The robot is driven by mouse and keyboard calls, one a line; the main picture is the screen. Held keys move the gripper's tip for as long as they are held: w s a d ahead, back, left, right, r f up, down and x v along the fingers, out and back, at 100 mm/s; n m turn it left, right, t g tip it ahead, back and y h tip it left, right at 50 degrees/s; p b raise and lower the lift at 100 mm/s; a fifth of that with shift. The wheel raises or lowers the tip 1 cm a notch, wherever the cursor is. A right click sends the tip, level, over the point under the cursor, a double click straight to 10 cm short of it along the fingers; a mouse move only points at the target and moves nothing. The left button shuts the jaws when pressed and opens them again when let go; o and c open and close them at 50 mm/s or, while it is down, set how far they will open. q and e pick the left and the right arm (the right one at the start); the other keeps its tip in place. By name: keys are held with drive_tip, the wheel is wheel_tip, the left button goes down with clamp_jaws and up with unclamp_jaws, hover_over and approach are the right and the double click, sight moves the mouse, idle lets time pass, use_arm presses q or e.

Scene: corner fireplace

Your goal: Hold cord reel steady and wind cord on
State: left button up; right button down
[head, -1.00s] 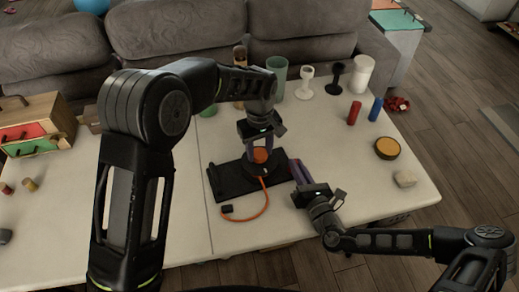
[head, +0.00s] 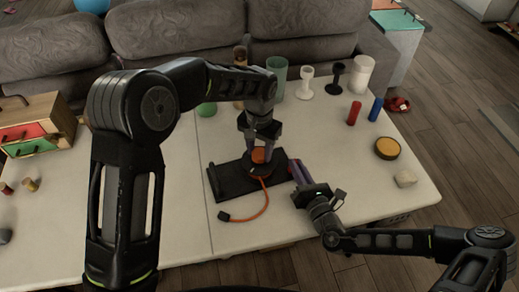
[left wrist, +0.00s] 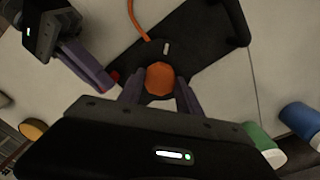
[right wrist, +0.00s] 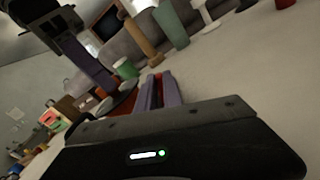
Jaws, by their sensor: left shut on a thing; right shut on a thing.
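The cord reel is a dark disc with an orange hub (head: 258,155) on a black base (head: 229,182). An orange cord (head: 264,202) curves from its near side across the table to a black plug (head: 223,216). My left gripper (head: 267,155) points down from above, shut on the hub; the hub (left wrist: 160,80) sits between its fingertips in the left wrist view. My right gripper (head: 297,170) is low at the base's right end, shut on a small red piece (left wrist: 115,75), mostly hidden by the fingers.
Cups and goblets (head: 307,82) stand along the far side. A small drawer cabinet (head: 32,125) stands left. The near table around the cord is clear.

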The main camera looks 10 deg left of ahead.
use_arm(q)
drive_tip(key=m, duration=0.4)
drive_tip(key=shift+m, duration=0.3)
drive_tip(key=m, duration=0.3)
drive_tip(key=shift+m, duration=0.3)
drive_tip(key=m, duration=1.9)
drive_tip(key=shift+m, duration=2.2)
